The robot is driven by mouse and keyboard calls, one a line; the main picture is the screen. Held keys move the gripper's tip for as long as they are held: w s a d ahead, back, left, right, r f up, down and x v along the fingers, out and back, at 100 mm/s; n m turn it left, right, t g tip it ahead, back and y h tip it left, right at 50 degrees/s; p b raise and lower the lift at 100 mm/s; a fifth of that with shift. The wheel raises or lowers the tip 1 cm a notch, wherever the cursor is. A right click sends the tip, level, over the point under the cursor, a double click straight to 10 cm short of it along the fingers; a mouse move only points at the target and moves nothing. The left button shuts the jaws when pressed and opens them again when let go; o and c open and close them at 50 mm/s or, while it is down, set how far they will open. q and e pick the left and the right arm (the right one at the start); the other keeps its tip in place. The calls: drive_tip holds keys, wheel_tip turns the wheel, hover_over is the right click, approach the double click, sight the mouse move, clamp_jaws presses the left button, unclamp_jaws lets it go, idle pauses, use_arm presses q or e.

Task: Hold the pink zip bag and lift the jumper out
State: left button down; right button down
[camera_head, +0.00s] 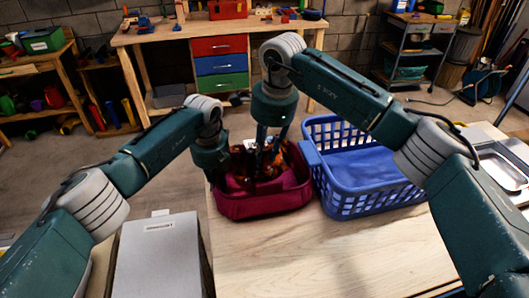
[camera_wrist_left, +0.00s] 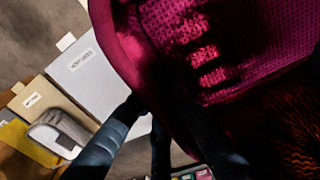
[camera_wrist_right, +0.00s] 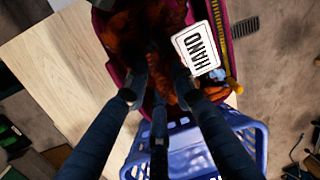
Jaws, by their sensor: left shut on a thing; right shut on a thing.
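The pink zip bag (camera_head: 262,202) sits open on the wooden table, left of a blue basket. The jumper (camera_head: 296,165), dark with orange, lies bunched in the bag and rises a little above its rim. My right gripper (camera_head: 262,172) points down into the bag and is shut on the jumper; the right wrist view also shows the jumper (camera_wrist_right: 122,35) between and around its fingers. My left gripper (camera_head: 214,178) is at the bag's left side, shut on the pink bag, whose mesh (camera_wrist_left: 215,45) fills the left wrist view. The fingertips are partly hidden.
The blue basket (camera_head: 372,168) stands close to the bag's right. A grey labelled box (camera_head: 160,258) stands left of the table. A white tag reading "HAND" (camera_wrist_right: 197,48) is at the bag. The table front (camera_head: 310,262) is clear.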

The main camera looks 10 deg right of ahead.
use_arm(q)
drive_tip(key=shift+s+a+f, duration=0.15)
drive_tip(key=shift+s+f, duration=0.05)
drive_tip(key=shift+f, duration=0.2)
use_arm(e)
drive_tip(key=r, duration=0.1)
drive_tip(key=a+r, duration=0.1)
drive_tip(key=r, duration=0.1)
drive_tip(key=shift+r, duration=0.3)
use_arm(q)
drive_tip(key=shift+a, duration=0.1)
use_arm(e)
drive_tip(key=shift+w+d+r, duration=0.1)
drive_tip(key=shift+w+r, duration=0.05)
drive_tip(key=shift+r, duration=0.65)
use_arm(q)
drive_tip(key=shift+s, duration=0.1)
use_arm(e)
drive_tip(key=shift+r, duration=0.1)
drive_tip(key=shift+s, duration=0.2)
drive_tip(key=shift+f, duration=0.25)
use_arm(q)
drive_tip(key=c, duration=1.7)
unclamp_jaws()
drive_tip(key=shift+w+d+r, duration=0.1)
drive_tip(key=shift+w+d, duration=0.1)
drive_tip(key=shift+d, duration=0.05)
use_arm(e)
drive_tip(key=shift+w+f, duration=0.1)
drive_tip(key=shift+w, duration=0.05)
